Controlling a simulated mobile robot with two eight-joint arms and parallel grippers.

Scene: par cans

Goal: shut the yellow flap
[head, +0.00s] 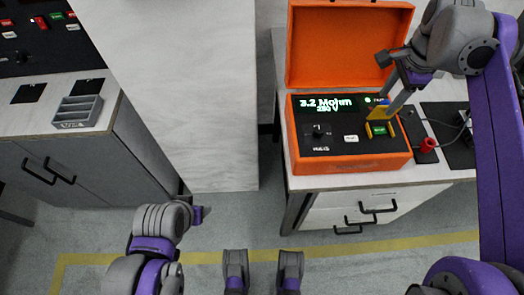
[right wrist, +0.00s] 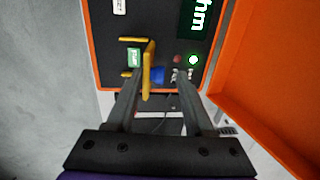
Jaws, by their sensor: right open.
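The orange case (head: 350,168) stands on the right-hand counter with its lid (head: 345,45) up. The yellow flap (head: 377,113) stands raised at the panel's right side, beside a green button (head: 380,130) left uncovered in a yellow guard. In the right wrist view the flap (right wrist: 148,72) appears edge-on, close to the left fingertip and between the fingers. My right gripper (head: 392,104) is open and at the flap; I cannot tell if it touches. It also shows in the right wrist view (right wrist: 160,80).
A red knob-like part (head: 428,145) and a dark pad (head: 450,130) with cables lie right of the case. A grey tray (head: 78,111) sits on the left counter (head: 25,120). A pale block (head: 185,90) stands between the counters. The case lid rises behind the panel.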

